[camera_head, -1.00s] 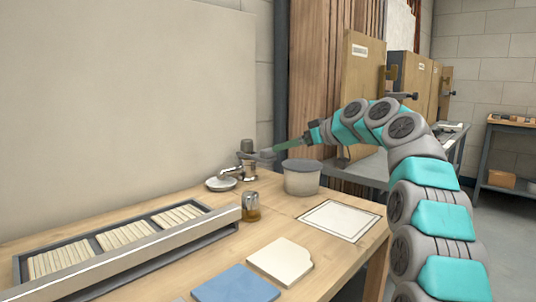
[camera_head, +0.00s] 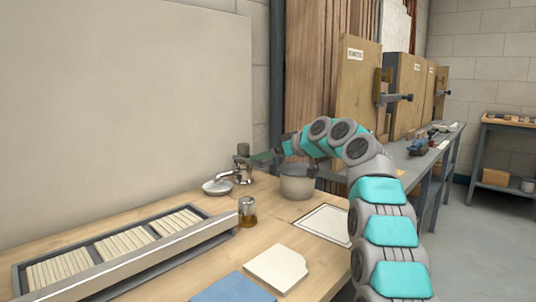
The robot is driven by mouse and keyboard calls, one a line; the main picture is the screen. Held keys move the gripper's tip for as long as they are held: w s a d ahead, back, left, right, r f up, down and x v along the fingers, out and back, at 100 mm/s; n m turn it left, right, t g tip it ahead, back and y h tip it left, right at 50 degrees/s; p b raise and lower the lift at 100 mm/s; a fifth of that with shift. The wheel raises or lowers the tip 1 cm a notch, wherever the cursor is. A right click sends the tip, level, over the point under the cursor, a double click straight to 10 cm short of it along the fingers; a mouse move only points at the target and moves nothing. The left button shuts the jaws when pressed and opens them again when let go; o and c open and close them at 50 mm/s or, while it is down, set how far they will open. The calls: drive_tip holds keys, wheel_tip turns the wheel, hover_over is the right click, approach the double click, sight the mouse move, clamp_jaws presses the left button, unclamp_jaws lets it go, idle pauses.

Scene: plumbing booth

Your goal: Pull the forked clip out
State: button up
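A metal tap fitting (camera_head: 241,177) with a spout and a dark upright top stands on the wooden bench near the back wall, above a small pale dish (camera_head: 217,187). My gripper (camera_head: 260,160) is at the right side of this fitting, at about the height of its upper part. The fingertips are small and partly merge with the fitting, so I cannot tell whether they touch it or whether they are open. I cannot make out the forked clip; it is too small or hidden.
A grey bucket (camera_head: 297,184) stands just right of the fitting, below my arm. A glass jar (camera_head: 247,212) stands in front. A long tray of pale strips (camera_head: 125,240), a cream pad (camera_head: 276,268), a blue pad (camera_head: 233,290) and a framed white sheet (camera_head: 325,223) lie on the bench.

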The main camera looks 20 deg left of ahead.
clamp_jaws()
idle(0.7)
